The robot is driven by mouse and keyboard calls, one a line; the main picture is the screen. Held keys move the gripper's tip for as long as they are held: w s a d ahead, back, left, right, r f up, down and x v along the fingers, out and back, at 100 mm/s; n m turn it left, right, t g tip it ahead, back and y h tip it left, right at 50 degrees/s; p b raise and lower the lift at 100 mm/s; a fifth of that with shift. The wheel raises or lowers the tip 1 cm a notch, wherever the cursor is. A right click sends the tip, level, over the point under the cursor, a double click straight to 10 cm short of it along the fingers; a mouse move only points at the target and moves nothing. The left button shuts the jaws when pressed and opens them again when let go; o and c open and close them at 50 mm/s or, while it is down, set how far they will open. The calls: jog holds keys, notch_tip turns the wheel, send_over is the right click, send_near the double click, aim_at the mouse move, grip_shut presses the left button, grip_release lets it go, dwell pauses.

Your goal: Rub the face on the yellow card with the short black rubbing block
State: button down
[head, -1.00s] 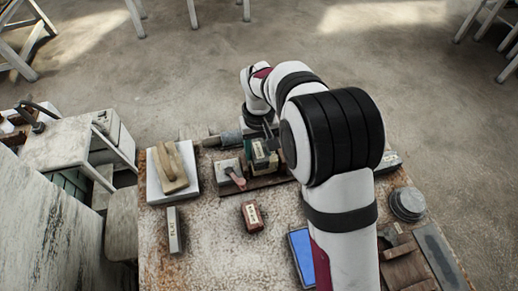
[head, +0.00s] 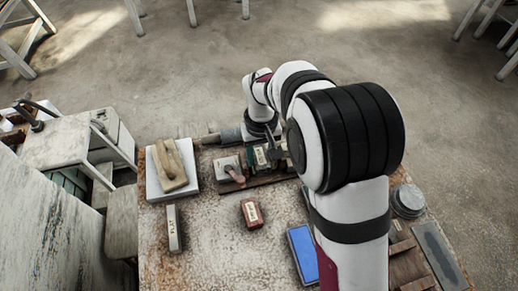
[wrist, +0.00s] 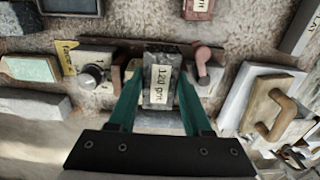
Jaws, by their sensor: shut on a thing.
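My gripper (wrist: 155,100) has teal fingers shut on the short dark rubbing block (wrist: 159,85), which has a cream label. The block's label also shows in the head view (head: 262,156), beside my wrist. A small yellow card (wrist: 68,57) with dark lettering stands left of the gripper in the wrist view, next to a pale block with a dark knob (wrist: 94,75). The card's lettering is too small to read. In the head view my arm hides that side. The held block's underside is hidden, so I cannot tell whether it touches anything.
A wooden-handled float (head: 174,168) lies on a pale slab at left. A red block (head: 252,214), a grey FLAT block (head: 174,228) and a blue pad (head: 304,252) lie on the table; bare surface separates them.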

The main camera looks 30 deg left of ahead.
jog(key=shift+w+a, duration=1.5)
jog(key=shift+s+d, duration=0.7)
jog(key=shift+s+d+f, duration=0.1)
jog(key=shift+s+d, duration=0.75)
jog(key=shift+s, duration=0.05)
jog(key=shift+w, duration=0.1)
jog(key=shift+w+a+r, duration=0.75)
jog(key=shift+a, duration=0.05)
jog(key=shift+w+d, duration=0.75)
jog(key=shift+w, duration=0.05)
jog(key=shift+f, duration=0.6)
